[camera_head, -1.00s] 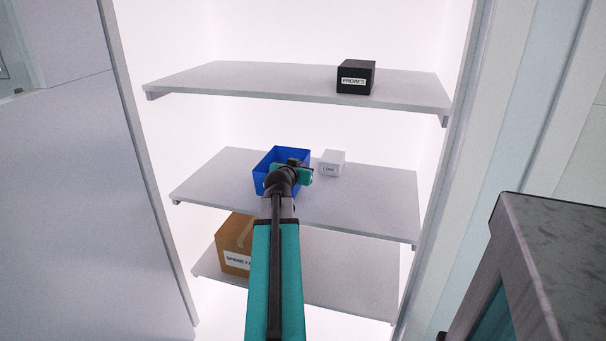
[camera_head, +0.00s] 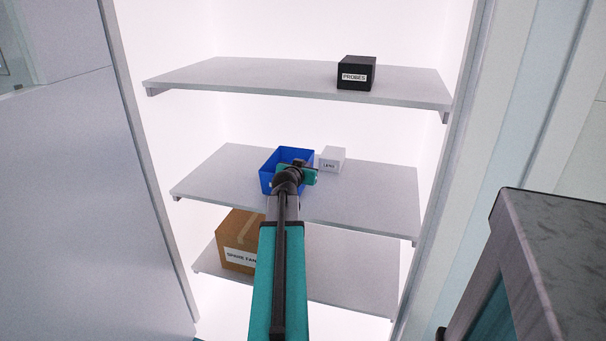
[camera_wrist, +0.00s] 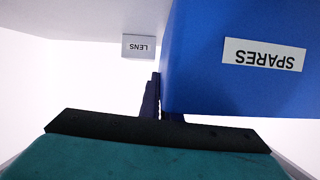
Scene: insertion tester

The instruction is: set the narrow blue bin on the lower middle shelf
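The narrow blue bin (camera_head: 267,178) is at the middle shelf (camera_head: 215,178), left of its centre, and looks upright. In the wrist view the bin (camera_wrist: 215,85) fills the upper right, its SPARES label upside down. My gripper (camera_wrist: 161,98) is shut on a bin wall: one dark finger shows outside it, the other is mostly hidden behind the wall. In the head view my gripper (camera_head: 299,165) is at the bin's right side, and my arm covers part of the bin. I cannot tell whether the bin's base touches the shelf.
A white LENS box (camera_head: 333,158) stands close to the bin's right; it also shows in the wrist view (camera_wrist: 138,46). A black PROBES box (camera_head: 356,73) is on the upper shelf. A cardboard box (camera_head: 238,238) is on the bottom shelf. The middle shelf's right part is clear.

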